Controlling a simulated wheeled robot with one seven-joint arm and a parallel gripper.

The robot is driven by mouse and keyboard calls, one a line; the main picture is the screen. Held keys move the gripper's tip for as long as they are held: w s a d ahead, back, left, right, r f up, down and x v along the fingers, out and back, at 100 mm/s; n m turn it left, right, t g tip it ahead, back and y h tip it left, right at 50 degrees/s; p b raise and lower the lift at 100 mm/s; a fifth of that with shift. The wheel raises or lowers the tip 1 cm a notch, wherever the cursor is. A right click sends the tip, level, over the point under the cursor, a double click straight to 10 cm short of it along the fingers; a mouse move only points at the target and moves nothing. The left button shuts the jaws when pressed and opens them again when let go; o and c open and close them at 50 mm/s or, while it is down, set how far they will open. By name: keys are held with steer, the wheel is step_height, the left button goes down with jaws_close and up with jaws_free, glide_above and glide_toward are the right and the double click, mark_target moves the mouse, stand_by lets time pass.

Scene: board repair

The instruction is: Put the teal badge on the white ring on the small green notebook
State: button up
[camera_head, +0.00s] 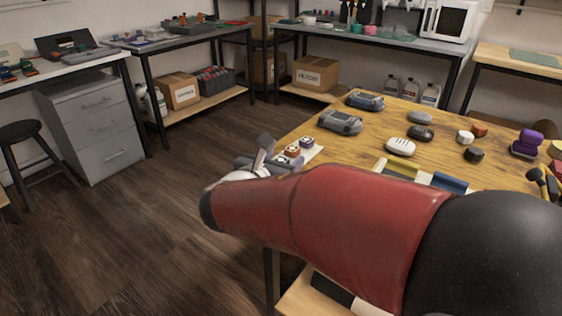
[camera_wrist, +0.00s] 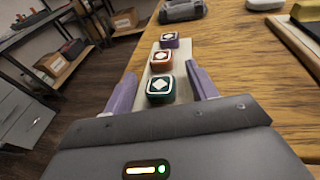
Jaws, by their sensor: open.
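The teal badge (camera_wrist: 172,89), a dark teal rounded block with a white diamond on top, sits at the near end of a pale strip (camera_wrist: 147,96) near the table edge. An orange-brown badge (camera_wrist: 160,61) and a purple badge (camera_wrist: 169,41) stand behind it in a row. My gripper (camera_wrist: 159,74) is open, its purple fingers on either side of the teal badge with gaps showing.
The wooden table (camera_head: 365,140) holds grey and blue devices (camera_head: 340,121), a white oval (camera_head: 401,146), a dark oval (camera_head: 420,133), small round pieces and a purple object (camera_head: 527,143). Yellow (camera_head: 399,168) and blue (camera_head: 449,182) flat items lie beyond my arm.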

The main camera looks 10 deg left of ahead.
steer(key=c, duration=1.2)
steer(key=shift+r, duration=0.1)
